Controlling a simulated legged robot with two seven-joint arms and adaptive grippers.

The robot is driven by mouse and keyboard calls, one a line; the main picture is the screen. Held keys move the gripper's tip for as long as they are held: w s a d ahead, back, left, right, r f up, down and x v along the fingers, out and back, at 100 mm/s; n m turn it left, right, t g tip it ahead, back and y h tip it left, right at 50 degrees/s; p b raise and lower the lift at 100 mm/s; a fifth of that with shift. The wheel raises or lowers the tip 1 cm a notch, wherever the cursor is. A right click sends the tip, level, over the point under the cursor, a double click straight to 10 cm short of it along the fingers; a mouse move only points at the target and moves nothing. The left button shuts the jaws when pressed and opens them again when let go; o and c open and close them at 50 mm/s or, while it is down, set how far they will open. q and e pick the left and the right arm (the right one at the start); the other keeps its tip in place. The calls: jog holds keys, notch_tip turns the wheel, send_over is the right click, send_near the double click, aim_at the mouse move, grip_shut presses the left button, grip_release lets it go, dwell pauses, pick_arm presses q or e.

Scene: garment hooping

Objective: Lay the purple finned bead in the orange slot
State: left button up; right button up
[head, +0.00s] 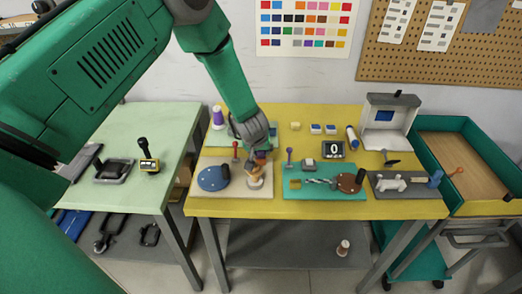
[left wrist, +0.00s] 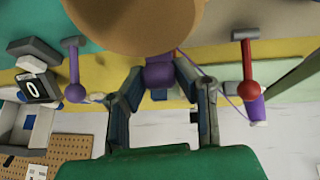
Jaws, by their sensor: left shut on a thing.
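My left gripper (head: 257,156) reaches down over the left part of the yellow table. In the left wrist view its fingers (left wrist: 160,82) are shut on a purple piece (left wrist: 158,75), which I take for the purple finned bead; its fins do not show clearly. A large tan round thing (left wrist: 150,22) fills the top middle of that view, close by the bead; I cannot tell whether they touch. In the head view a tan piece (head: 254,178) is just below the gripper. A small orange-gold patch (head: 295,184) on the teal board may be the orange slot. My right gripper is not in view.
The teal board (head: 325,194) bears a purple-topped post (head: 289,153) and a brown disc (head: 349,184). A grey fixture (head: 402,185) is at right. The table's front strip is clear.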

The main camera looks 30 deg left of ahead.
pick_arm(q)
jog(key=shift+f, duration=0.45)
jog(key=o, duration=1.1)
jog(key=shift+s+r, duration=0.15)
jog(key=shift+r, duration=0.25)
jog(key=v, duration=1.1)
jog(key=shift+s, duration=0.1)
jog(key=shift+f, duration=0.1)
